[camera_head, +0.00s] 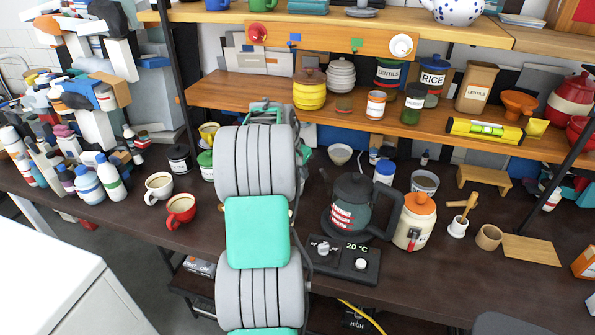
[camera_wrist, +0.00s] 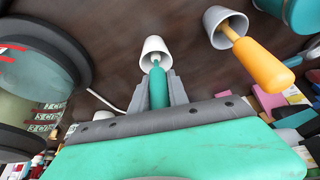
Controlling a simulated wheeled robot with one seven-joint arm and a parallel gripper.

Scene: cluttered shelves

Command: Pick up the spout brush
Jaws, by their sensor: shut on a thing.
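The spout brush shows in the wrist view as a teal handle (camera_wrist: 158,88) with a pale stem running into a small white cup (camera_wrist: 154,45). My gripper (camera_wrist: 158,84) has its two grey fingers closed on either side of the teal handle. The brush's far end is hidden inside the cup. I cannot tell whether it touches the cup's bottom. In the head view my own arm covers the middle of the scene, and neither my gripper nor the brush can be made out.
In the wrist view a grey cup with an orange-handled tool (camera_wrist: 262,62) stands to the right, and a dark vessel with measuring marks (camera_wrist: 35,85) is at the left. In the head view a dark kettle (camera_head: 350,207) stands close to my arm. A wooden shelf (camera_head: 235,95) runs above the counter.

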